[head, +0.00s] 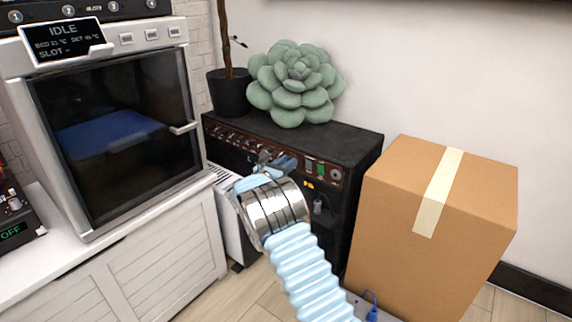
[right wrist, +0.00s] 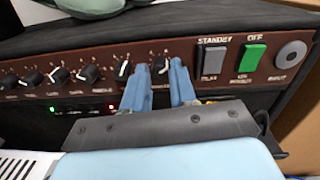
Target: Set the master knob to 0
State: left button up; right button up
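The black amplifier (head: 350,150) stands against the wall with a brown control panel on its upper front. In the right wrist view, the knob between my fingertips (right wrist: 160,65) is dark with a light mark; a partly hidden label below it looks like the master label. The mark's exact setting is too small to read. My right gripper (right wrist: 159,66) has its two blue fingers apart, one on each side of this knob. A narrow gap seems to show, but contact is unclear. It also shows in the head view (head: 277,162), covering part of the panel. My left gripper is out of view.
Several other knobs, including one just left of my fingers (right wrist: 123,68), line the panel. A grey standby switch (right wrist: 212,58) and a green switch (right wrist: 248,57) are to the right. A cardboard box (head: 400,210) stands close to the amplifier's right; a printer-like machine (head: 120,130) is left.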

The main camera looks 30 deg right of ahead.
grip_shut()
